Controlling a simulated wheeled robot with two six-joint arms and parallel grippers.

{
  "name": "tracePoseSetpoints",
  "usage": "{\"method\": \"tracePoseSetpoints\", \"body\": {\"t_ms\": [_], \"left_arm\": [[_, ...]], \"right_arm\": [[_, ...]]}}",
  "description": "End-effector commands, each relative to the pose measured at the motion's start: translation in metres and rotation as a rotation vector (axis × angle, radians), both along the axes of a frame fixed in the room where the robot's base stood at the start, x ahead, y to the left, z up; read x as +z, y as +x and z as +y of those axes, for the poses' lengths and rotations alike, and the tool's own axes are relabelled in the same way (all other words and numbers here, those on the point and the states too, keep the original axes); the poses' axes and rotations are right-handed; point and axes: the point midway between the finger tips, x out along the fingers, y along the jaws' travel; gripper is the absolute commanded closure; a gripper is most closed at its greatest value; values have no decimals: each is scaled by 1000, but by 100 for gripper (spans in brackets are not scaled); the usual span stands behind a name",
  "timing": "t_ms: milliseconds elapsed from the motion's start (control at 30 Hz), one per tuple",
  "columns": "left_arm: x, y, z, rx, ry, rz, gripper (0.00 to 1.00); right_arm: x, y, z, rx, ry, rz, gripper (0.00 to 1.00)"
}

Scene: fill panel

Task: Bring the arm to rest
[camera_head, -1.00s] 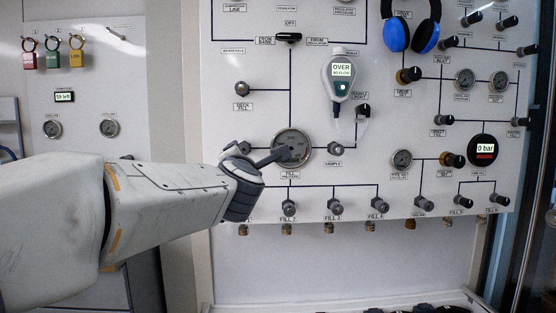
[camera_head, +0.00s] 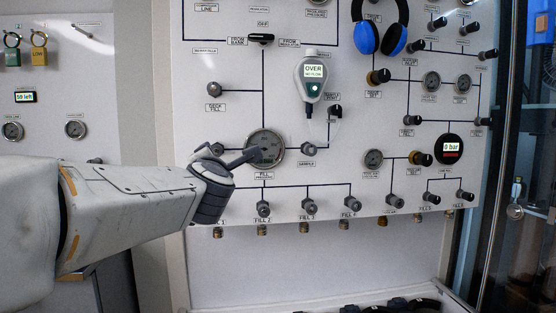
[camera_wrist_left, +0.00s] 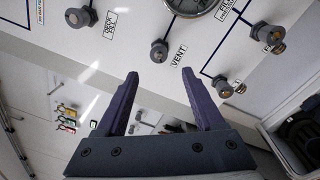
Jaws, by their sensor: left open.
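My left arm comes in from the left in the head view, its grey wrist close in front of the white fill panel (camera_head: 225,110). My left gripper (camera_wrist_left: 160,73) is open in the wrist view, with two dark purple fingers spread and nothing between them. The vent knob (camera_wrist_left: 159,50) shows just beyond and above the fingertips, apart from them. My right gripper is in neither view.
A handheld meter reading OVER (camera_head: 312,76) and blue headphones (camera_head: 381,30) hang on the panel. Several fill valves (camera_head: 309,207) line its lower edge. Padlocks (camera_head: 39,47) hang on the left panel. A dark-lined bin (camera_wrist_left: 290,130) is at the right of the wrist view.

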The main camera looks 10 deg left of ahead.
Motion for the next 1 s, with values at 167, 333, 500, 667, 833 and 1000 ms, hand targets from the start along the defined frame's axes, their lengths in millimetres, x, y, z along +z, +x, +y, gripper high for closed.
{"method": "tracePoseSetpoints", "body": {"t_ms": [167,333,500,667,833,1000], "left_arm": [[-14,4,-5,-27,65,47,30],[-97,11,-30,-200,433,303,30],[-222,-17,-53,-517,901,637,30],[-317,-71,-56,-839,1231,866,30],[-374,-125,-51,-1113,1441,1000,30],[-411,-174,-42,-1359,1584,1080,30]], "right_arm": [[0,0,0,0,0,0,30],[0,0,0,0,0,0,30],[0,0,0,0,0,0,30],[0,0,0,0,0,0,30],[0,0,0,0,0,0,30],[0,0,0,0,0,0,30]]}}
